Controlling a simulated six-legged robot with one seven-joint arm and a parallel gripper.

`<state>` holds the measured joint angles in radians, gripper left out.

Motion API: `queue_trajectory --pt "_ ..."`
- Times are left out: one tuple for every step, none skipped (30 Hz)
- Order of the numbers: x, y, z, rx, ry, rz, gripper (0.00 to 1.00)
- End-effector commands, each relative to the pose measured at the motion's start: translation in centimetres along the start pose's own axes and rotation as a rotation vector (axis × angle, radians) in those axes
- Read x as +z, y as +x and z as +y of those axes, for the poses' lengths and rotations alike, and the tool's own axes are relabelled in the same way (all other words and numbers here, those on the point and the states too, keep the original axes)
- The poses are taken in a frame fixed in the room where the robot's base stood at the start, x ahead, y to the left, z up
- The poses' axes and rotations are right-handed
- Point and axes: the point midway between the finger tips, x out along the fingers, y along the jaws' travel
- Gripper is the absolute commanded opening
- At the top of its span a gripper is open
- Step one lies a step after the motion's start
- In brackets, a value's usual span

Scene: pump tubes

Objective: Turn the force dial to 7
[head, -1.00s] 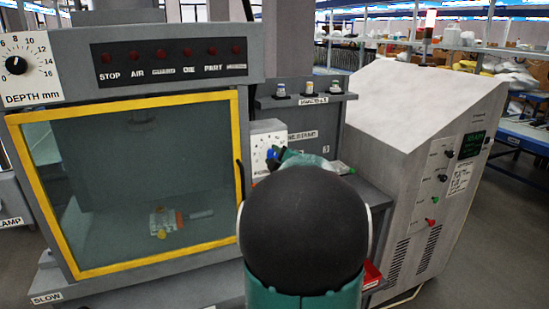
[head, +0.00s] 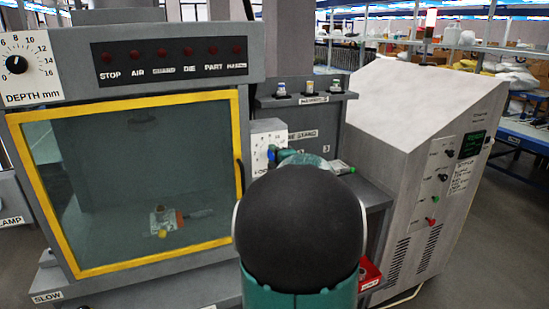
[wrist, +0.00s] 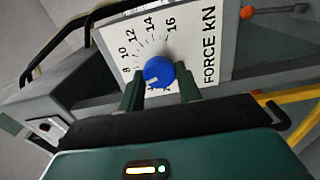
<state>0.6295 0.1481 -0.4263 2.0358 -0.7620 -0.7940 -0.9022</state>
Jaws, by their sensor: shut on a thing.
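The force dial is a blue knob (wrist: 158,72) on a white scale plate (wrist: 205,55) lettered FORCE kN in the wrist view. The numbers 8 to 16 are readable; the lower ones are mostly hidden by my fingers. A white mark on the knob points down and left, past the 8 towards the low end; I cannot tell the exact value. My gripper (wrist: 160,82) is shut on the knob, one finger on each side. In the head view the dial plate (head: 262,138) shows beside the press window, and my arm hides much of the gripper.
The yellow-framed press window (head: 130,92) stands left of the dial, with a depth dial (head: 17,64) above left. A shelf with small bottles (head: 308,88) is above. A grey cabinet (head: 405,130) with knobs is at right. A red bin (head: 369,276) sits low.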

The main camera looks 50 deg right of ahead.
Motion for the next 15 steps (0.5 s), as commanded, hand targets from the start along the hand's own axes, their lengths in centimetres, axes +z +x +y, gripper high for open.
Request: queue_trajectory --pt "0.00 0.03 0.03 0.001 0.000 0.000 0.12" --pt "0.00 0.03 0.03 0.000 0.000 0.000 0.12" --pt "0.00 0.03 0.03 0.000 0.000 0.000 0.12" --pt "0.00 0.03 0.03 0.001 0.001 0.000 0.12" --pt "-0.01 0.03 0.03 0.001 0.001 0.000 0.12" --pt "0.00 0.03 0.03 0.000 0.001 0.000 0.38" --pt "-0.01 0.03 0.03 0.000 0.001 0.000 0.44" --pt "-0.01 0.02 0.02 0.000 0.001 0.000 0.50" --pt "-0.01 0.02 0.03 0.000 0.001 0.000 0.55" --pt "-0.01 0.02 0.02 0.000 0.001 0.000 0.55" --pt "-0.01 0.02 0.02 0.000 0.001 0.000 0.55" --pt "-0.01 0.02 0.02 0.000 0.001 0.000 0.55" --pt "-0.01 0.02 0.02 0.000 0.001 0.000 0.55" --pt "-0.01 0.01 0.02 0.000 0.001 0.000 0.55" --pt "-0.01 0.01 0.02 0.000 0.001 0.000 0.55"
